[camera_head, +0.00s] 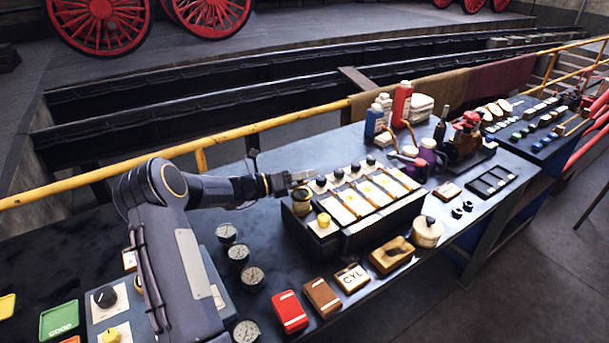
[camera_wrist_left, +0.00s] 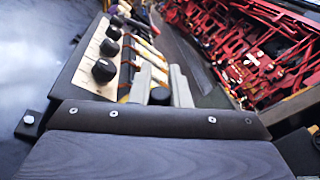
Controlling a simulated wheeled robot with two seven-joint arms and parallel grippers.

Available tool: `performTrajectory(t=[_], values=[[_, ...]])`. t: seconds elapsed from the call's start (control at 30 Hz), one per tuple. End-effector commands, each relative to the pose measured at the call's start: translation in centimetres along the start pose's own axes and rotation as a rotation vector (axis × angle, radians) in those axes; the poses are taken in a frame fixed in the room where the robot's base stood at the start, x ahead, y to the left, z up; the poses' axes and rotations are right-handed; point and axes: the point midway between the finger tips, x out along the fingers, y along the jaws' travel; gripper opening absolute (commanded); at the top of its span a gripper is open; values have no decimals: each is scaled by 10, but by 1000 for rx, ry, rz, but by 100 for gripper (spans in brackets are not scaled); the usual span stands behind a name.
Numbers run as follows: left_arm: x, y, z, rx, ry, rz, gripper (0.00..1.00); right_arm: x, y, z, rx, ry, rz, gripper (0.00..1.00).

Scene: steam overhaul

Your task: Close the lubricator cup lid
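The lubricator (camera_head: 352,232) is a dark box on the bench with a row of black knobs and pale panels with yellow marks. A brass cup (camera_head: 301,200) stands at its left end; my gripper partly overlaps it, and I cannot make out the lid's angle. My left gripper (camera_head: 304,175) is level above that end, beside the nearest black knob (camera_head: 321,181); contact cannot be told. In the left wrist view, two grey fingers (camera_wrist_left: 160,84) appear with a gap between them, with black knobs (camera_wrist_left: 103,70) to their left. My right gripper is not in view.
Several gauges (camera_head: 238,252) lie left of the lubricator. Red (camera_head: 290,312) and brown boxes and a cream pot (camera_head: 427,232) stand along the front edge. Bottles (camera_head: 402,102) stand behind. A yellow rail (camera_head: 262,127) runs along the back of the bench.

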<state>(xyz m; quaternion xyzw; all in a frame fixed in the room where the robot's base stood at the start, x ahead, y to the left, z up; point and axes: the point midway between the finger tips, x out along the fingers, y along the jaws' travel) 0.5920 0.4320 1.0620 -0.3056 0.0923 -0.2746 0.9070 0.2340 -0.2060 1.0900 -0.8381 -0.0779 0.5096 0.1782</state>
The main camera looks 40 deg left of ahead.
Motion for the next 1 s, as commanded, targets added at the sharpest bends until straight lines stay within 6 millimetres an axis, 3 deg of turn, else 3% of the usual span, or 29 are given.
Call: performTrajectory(t=[0.47, 1.0], values=[[1, 0, -7, 87, 15, 11, 0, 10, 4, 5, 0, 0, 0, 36], [4, -3, -29, 481, 76, 58, 0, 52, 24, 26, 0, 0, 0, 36]])
